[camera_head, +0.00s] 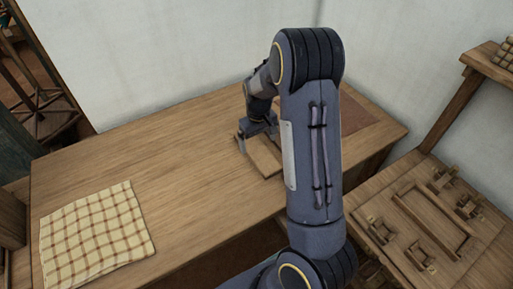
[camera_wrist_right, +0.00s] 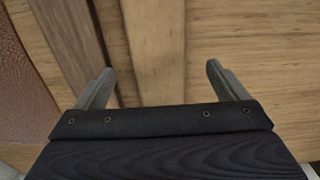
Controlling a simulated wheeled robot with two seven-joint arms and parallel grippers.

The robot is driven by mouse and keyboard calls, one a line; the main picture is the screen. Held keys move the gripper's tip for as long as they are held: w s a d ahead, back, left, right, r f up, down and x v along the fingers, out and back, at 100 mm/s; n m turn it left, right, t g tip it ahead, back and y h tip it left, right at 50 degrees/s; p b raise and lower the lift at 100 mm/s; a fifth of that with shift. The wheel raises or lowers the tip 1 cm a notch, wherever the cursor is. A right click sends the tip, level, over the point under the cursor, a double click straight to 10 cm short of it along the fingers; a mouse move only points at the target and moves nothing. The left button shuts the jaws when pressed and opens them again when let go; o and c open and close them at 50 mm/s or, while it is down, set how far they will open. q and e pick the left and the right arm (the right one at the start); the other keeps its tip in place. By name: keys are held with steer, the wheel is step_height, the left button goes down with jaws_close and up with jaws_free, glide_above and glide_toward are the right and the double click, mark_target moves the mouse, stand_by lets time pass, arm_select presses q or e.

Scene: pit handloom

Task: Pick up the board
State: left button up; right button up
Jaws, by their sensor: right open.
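The board (camera_head: 264,158) is a flat light-brown wooden piece lying on the wooden table, partly hidden behind my right arm in the head view. My right gripper (camera_head: 256,139) is over its far end, pointing down. In the right wrist view the open right gripper (camera_wrist_right: 160,82) has a finger on each side of a pale wooden strip, which looks like the board (camera_wrist_right: 155,45). I cannot tell whether the fingers touch it. My left gripper is not in view.
A checked cloth (camera_head: 97,233) lies on the table (camera_head: 165,150) at the front left. A dark reddish mat (camera_head: 362,114) lies right of my arm, and shows in the wrist view (camera_wrist_right: 22,75). A lower bench (camera_head: 480,262) at right holds small wooden parts. The table's middle is clear.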

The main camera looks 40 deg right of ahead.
mark_target(259, 152)
step_height(259, 152, down, 5)
steer(key=shift+d+f+p, duration=0.15)
steer(key=shift+p, duration=0.25)
steer(key=c, duration=1.2)
steer(key=shift+r, duration=0.2)
steer(key=shift+r, duration=0.2)
step_height(259, 152, up, 2)
steer(key=shift+r, duration=0.1)
steer(key=s+a+r, duration=0.4)
steer(key=s+r, duration=0.1)
steer(key=s+a+r+b, duration=0.1)
steer(key=s+a+r, duration=0.4)
steer(key=shift+s+a, duration=0.25)
